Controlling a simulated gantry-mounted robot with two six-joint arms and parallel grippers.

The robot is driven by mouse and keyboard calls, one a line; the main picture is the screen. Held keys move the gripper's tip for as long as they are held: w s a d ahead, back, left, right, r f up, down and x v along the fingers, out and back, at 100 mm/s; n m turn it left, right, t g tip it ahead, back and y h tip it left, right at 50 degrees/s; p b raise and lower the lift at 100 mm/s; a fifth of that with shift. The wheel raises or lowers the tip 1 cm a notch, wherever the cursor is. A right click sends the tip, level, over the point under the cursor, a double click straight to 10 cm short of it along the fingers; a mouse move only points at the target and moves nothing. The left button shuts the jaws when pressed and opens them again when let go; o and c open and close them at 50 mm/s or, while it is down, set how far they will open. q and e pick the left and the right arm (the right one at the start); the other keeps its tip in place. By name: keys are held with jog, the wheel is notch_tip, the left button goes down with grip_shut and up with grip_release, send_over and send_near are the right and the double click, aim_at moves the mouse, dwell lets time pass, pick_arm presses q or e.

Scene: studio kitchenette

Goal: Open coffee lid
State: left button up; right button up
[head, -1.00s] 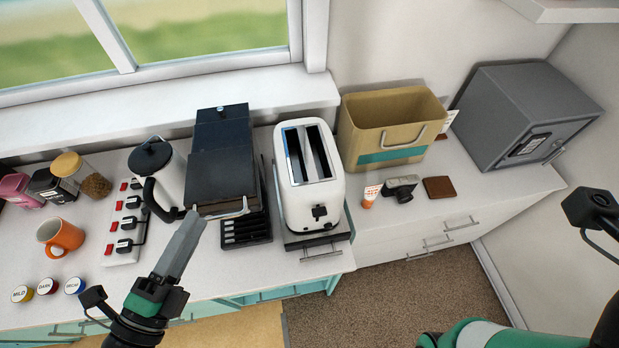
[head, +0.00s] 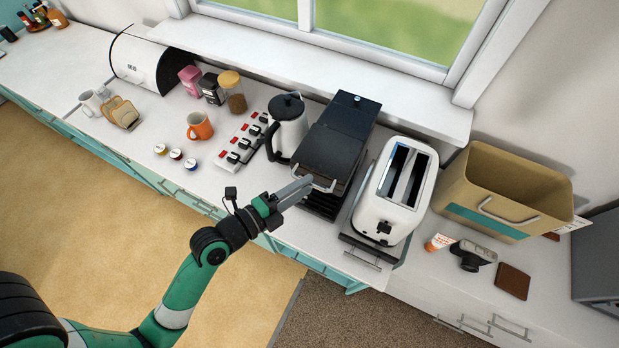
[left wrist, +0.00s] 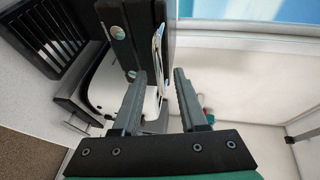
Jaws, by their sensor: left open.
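The black coffee machine (head: 322,158) stands on the counter between the white jug and the toaster. Its dark lid (head: 335,138) lies flat and closed, with a metal handle (head: 325,184) at the front edge. My left gripper (head: 306,182) is at that front edge, beside the handle. In the left wrist view, its two fingers (left wrist: 160,96) are apart, with the handle (left wrist: 158,45) showing just beyond and between them. I cannot tell whether a finger touches it. My right gripper is out of view.
The white toaster (head: 394,192) stands close on the right of the machine. The white jug (head: 287,128) and a power strip (head: 240,143) are on its left. Three small round pods (head: 176,154) and an orange mug (head: 199,127) lie farther left. A tan bin (head: 510,190) is at right.

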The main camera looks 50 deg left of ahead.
aim_at(324, 158)
pick_arm(q)
jog(key=shift+w+f, duration=0.25)
jog(key=shift+w, duration=1)
grip_shut()
dwell(0.4)
